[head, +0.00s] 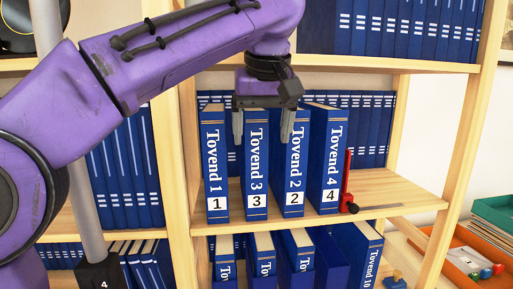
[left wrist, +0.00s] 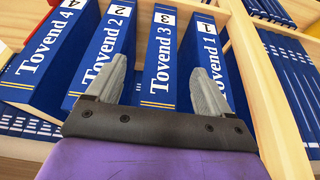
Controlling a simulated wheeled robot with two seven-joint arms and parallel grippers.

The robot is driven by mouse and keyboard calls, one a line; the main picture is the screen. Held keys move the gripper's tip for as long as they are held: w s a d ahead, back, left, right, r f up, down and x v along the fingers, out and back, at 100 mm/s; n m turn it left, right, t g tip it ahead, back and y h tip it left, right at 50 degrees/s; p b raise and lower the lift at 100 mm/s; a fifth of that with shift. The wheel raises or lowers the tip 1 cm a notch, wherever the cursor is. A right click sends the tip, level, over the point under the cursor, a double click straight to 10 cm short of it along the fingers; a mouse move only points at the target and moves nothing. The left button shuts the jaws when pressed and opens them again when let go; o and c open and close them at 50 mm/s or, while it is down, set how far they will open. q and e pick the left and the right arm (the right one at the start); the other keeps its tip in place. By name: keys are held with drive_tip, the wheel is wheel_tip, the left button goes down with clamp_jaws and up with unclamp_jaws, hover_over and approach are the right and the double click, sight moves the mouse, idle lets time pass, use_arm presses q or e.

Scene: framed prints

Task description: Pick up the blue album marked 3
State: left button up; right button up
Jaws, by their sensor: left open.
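The blue album marked 3 (head: 256,165) stands upright on the middle shelf, between the album marked 1 (head: 214,165) and the album marked 2 (head: 291,170). In the left wrist view the album marked 3 (left wrist: 160,60) shows between my two fingers, with its label toward the top. My left gripper (head: 262,130) is open and empty in front of the upper part of album 3, with one finger toward each side of it. I cannot tell how far the fingertips are from the spine. My right gripper is not in view.
The album marked 4 (head: 327,165) leans slightly at the right of the row, beside a red bookend (head: 346,185). Gaps separate the front albums. More blue volumes (head: 374,125) stand behind. The wooden shelf (head: 390,188) is bare at right. A wooden upright (head: 183,180) bounds the left.

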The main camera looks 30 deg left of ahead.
sight(256, 121)
use_arm(q)
drive_tip(key=w+a+p, duration=0.1)
drive_tip(key=p, duration=0.1)
drive_tip(key=w+a+r+p, duration=0.1)
drive_tip(key=p, duration=0.1)
drive_tip(key=shift+w+a+p, duration=0.3)
drive_tip(key=b+x, duration=0.1)
drive_tip(key=x, duration=0.3)
drive_tip(key=shift+s+d+f, duration=0.1)
drive_tip(key=shift+d, duration=0.05)
drive_tip(key=shift+s+d, duration=0.1)
clamp_jaws()
